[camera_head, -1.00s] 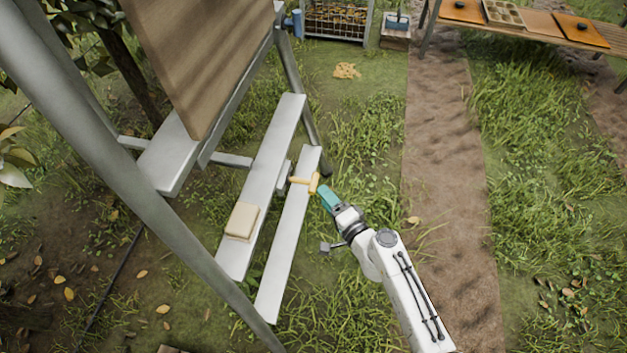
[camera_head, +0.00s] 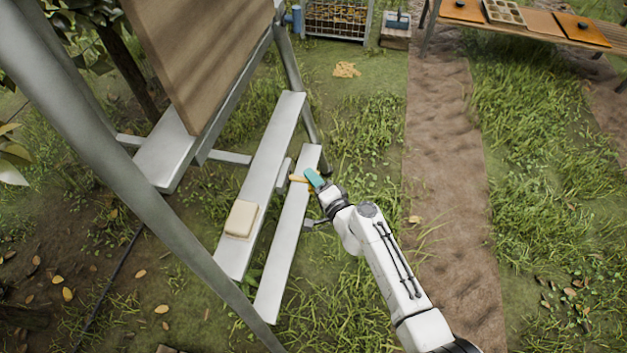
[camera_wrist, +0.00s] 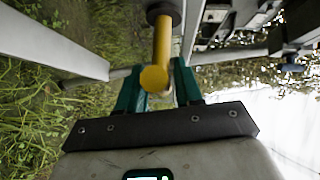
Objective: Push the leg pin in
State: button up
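In the wrist view the two fingers stand apart on either side of the handle, whose round end faces the camera. Whether they grip it or only flank it is unclear. The pin's hole is hidden.
Two grey steps (camera_head: 258,190) slope beside the pin, with a beige block (camera_head: 240,218) on one. A thick grey leg (camera_head: 130,170) crosses the left. Grass and a dirt path (camera_head: 435,150) lie open to the right. A wooden table (camera_head: 530,30) stands at the back right.

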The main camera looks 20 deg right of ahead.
aim_at(298, 177)
grip_shut()
jog(key=w+a, duration=0.1)
jog(key=w+a+b, duration=0.1)
jog(key=a, duration=0.1)
jog(key=shift+w+a, duration=0.25)
jog(key=shift+r, duration=0.1)
